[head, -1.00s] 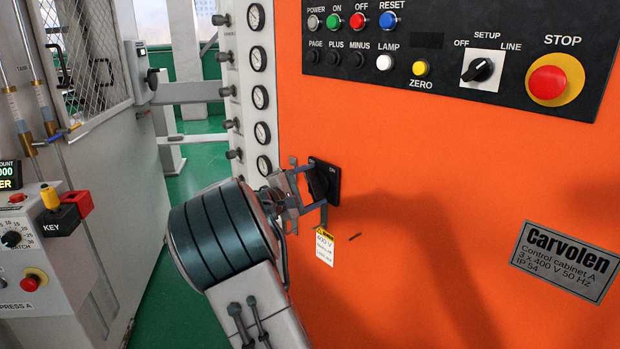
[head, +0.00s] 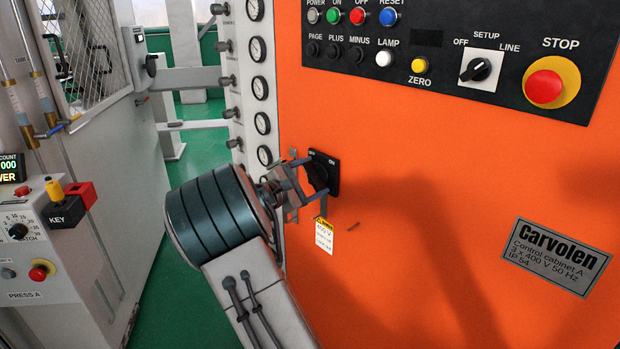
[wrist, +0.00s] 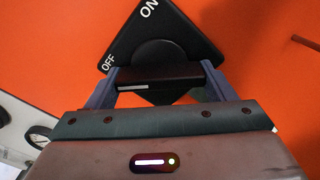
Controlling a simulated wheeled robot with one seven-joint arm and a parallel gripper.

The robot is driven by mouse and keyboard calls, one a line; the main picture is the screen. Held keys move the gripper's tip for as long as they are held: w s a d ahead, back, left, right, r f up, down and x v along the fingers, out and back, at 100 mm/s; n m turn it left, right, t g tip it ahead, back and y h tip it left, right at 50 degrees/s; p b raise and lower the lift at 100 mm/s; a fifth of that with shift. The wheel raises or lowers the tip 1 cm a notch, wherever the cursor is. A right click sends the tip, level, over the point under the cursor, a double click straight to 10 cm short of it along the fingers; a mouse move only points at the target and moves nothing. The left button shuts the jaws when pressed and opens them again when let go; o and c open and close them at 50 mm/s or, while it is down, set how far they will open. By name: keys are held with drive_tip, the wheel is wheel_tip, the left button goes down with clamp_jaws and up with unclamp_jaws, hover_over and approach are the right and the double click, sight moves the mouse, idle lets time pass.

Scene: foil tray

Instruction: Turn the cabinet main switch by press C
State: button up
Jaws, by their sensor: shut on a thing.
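The cabinet main switch (head: 333,166) is a black square plate with a rotary handle on the orange cabinet (head: 440,240). In the wrist view the plate (wrist: 183,37) looks like a tilted diamond, with OFF at the left and ON at the top. My gripper (head: 308,178) is at the switch. It is shut on the black handle (wrist: 158,80), with one finger on each side. A white mark lies on the handle's left part, on the side of the OFF label. My wrist hides part of the switch in the head view.
A warning tag (head: 324,235) hangs just below the switch. Above is a black control panel (head: 430,40) with buttons, a selector and a red stop button (head: 544,87). Gauges (head: 261,123) line a pale panel at left. The press A panel (head: 40,235) stands far left.

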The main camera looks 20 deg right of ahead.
drive_tip(key=o, duration=1)
drive_tip(key=v, duration=1.4)
drive_tip(key=shift+d, duration=0.1)
drive_tip(key=s+d+f+m+g+y+p, duration=0.1)
drive_tip(key=s+d+m+g+y+p, duration=0.2)
drive_tip(key=s, duration=0.4)
drive_tip(key=s+d+m+g+y+p, duration=0.1)
drive_tip(key=s+d+m+g+y, duration=0.2)
drive_tip(key=s, duration=0.4)
drive_tip(key=s+a+r+m+t+y+p, duration=0.1)
drive_tip(key=s+a+m+y, duration=0.1)
drive_tip(key=s+a+y, duration=0.1)
drive_tip(key=s+a+r+m+t+y+p, duration=0.1)
drive_tip(key=s+a+m+y+p, duration=0.1)
drive_tip(key=s+a+y, duration=0.2)
drive_tip(key=s+a+r+m+t+y+p, duration=0.1)
drive_tip(key=s+a+y, duration=0.3)
drive_tip(key=s, duration=0.5)
drive_tip(key=shift+a+m+t, duration=0.3)
drive_tip(key=shift+m, duration=0.6)
